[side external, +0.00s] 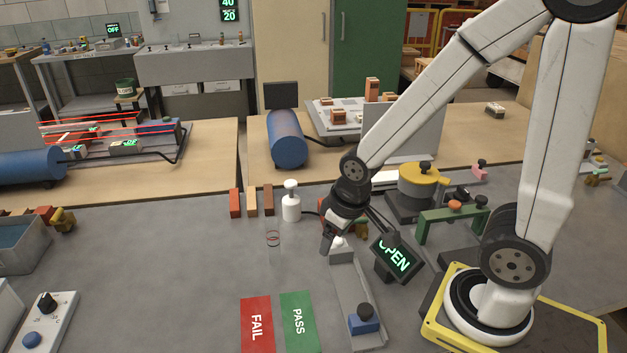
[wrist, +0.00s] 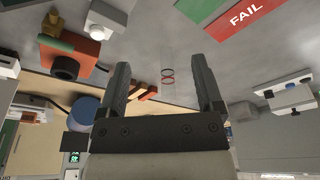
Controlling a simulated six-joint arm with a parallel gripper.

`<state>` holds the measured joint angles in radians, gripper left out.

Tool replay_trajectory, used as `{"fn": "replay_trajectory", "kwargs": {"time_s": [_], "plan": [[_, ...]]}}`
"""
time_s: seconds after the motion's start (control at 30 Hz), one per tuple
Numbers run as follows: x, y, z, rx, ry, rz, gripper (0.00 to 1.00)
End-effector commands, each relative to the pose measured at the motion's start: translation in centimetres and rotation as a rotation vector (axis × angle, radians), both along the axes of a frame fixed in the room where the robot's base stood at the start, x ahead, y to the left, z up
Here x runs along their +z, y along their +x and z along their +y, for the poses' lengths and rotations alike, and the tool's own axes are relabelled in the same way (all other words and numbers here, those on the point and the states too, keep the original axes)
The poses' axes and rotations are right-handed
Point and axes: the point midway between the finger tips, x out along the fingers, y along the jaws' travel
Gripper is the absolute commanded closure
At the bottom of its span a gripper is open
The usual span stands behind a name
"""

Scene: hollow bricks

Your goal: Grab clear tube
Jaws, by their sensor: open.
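The clear tube (side external: 273,240) stands on the grey bench in the side external view, see-through and faint, with dark and red rings around it. My gripper (side external: 328,244) is to its right, apart from it, above the bench. In the wrist view the tube's rings (wrist: 168,73) appear between the two open fingers of my gripper (wrist: 160,62), beyond them and not held. The tube's ends are hard to make out.
Upright bricks (side external: 251,202) and a white bottle (side external: 291,203) stand behind the tube. The red FAIL card (side external: 256,324) and green PASS card (side external: 298,320) lie in front. A grey channel (side external: 347,285) with a blue block is right. Bench left of the tube is clear.

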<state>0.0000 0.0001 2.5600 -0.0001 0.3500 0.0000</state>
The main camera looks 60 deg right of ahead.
Motion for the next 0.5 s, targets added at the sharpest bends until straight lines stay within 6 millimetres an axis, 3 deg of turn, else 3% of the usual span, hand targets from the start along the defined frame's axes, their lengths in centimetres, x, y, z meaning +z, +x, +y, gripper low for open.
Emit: {"fn": "replay_trajectory", "kwargs": {"time_s": [0.27, 0.5], "plan": [[-0.4, 0.7, -0.5, 0.006, -0.012, -0.034, 0.15], [-1.7, 3.2, -2.0, 0.043, -0.048, -0.156, 0.15]]}}
